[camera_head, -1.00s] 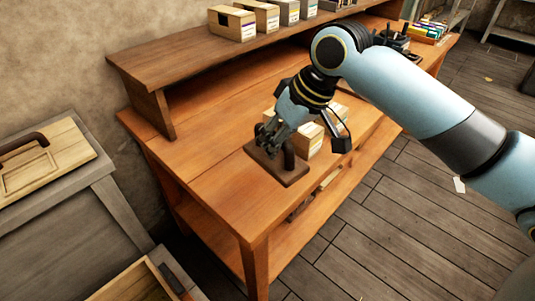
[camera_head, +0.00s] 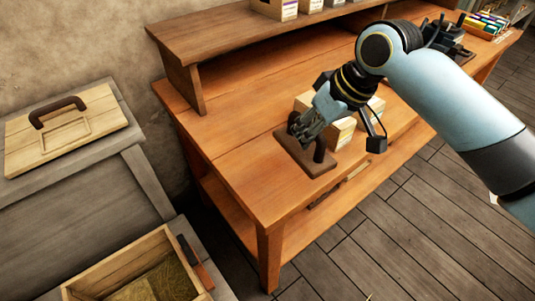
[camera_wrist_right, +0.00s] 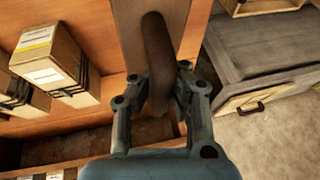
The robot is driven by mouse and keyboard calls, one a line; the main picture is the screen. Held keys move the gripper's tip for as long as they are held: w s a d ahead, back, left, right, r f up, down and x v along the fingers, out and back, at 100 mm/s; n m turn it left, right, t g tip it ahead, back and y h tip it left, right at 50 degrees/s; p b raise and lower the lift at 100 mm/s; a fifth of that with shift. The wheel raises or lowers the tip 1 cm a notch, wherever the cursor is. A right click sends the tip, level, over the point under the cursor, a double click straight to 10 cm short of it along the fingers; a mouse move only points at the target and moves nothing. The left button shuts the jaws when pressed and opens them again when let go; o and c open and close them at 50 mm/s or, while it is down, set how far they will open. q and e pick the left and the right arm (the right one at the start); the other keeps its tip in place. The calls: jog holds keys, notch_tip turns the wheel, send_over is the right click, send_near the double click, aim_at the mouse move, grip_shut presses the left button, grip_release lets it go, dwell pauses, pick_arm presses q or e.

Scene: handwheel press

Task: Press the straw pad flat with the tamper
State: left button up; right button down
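The tamper is a dark brown flat plate (camera_head: 290,147) with an upright curved handle. It is at the front left of the orange workbench; I cannot tell if it rests there or hangs just above. My right gripper (camera_head: 307,130) is closed around the handle. In the right wrist view the handle (camera_wrist_right: 158,50) stands between the two fingers (camera_wrist_right: 163,85). Straw (camera_head: 165,283), likely the straw pad, lies inside an open wooden box (camera_head: 115,262) at the lower left, partly cut off by the frame edge. My left gripper is not in view.
A pale wooden lid (camera_head: 95,102) with a dark handle lies on the grey table (camera_head: 70,215). A brush-like tool (camera_head: 196,262) lies beside the box. Small boxes (camera_head: 340,133) stand right behind the tamper. A raised shelf (camera_head: 235,38) runs along the bench back.

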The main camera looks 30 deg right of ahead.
jog(key=w+a+f, duration=0.1)
jog(key=w+f, duration=0.1)
jog(key=w+a+f, duration=0.2)
jog(key=w+f, duration=0.1)
jog(key=w+a+f, duration=0.1)
jog(key=w+f, duration=0.1)
jog(key=shift+w+a+f+p, duration=0.15)
jog(key=shift+a+f+p, duration=0.05)
jog(key=shift+a+p, duration=0.15)
jog(key=shift+d+f+p, duration=0.1)
jog(key=shift+f+p, duration=0.2)
jog(key=shift+f, duration=0.3)
jog(key=shift+f, duration=0.6)
jog(key=c, duration=1.3)
grip_release()
jog(key=shift+c, duration=0.2)
